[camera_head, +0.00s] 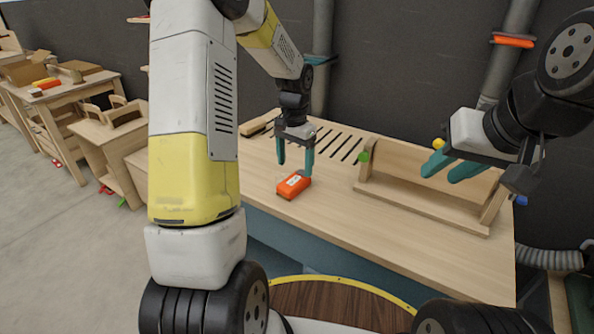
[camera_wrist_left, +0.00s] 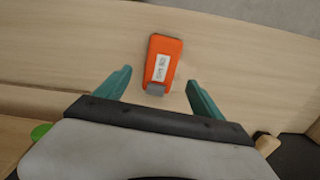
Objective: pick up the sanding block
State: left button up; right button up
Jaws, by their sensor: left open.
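The sanding block (camera_head: 293,185) is an orange block with a white label and a grey end. It lies on the wooden bench top (camera_head: 430,240) near its front edge. In the left wrist view the sanding block (camera_wrist_left: 165,62) lies just beyond and between the fingertips. My left gripper (camera_head: 294,160) points down above and slightly behind the block, with its teal fingers apart and nothing between them; its fingers also show in the left wrist view (camera_wrist_left: 160,85). My right gripper (camera_head: 438,168) is at the right, above the wooden chair form, with its two teal fingers apart and empty.
A wooden chair form (camera_head: 420,209) with a low base stands on the bench, right of the block. Dark slots (camera_head: 335,143) line the back of the bench top. Other wooden benches stand at far left.

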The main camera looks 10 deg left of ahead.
aim_at(294, 180)
pick_arm(q)
notch_tip(294, 180, down, 7)
jog(key=shift+s+a+r, duration=0.1)
jog(key=shift+a+r, duration=0.05)
jog(key=shift+r, duration=0.05)
jog(key=c, duration=1.5)
jog(key=shift+r, duration=0.15)
jog(key=shift+r, duration=0.6)
notch_tip(294, 180, up, 2)
jog(key=shift+r, duration=0.15)
jog(key=s+d, duration=0.3)
jog(key=s, duration=0.1)
jog(key=s+d+r, duration=0.1)
jog(key=s+d, duration=0.2)
jog(key=s, duration=0.1)
jog(key=s+d, duration=0.3)
jog(key=s, duration=0.2)
jog(key=shift+d+r, duration=0.15)
jog(key=shift+d, duration=0.15)
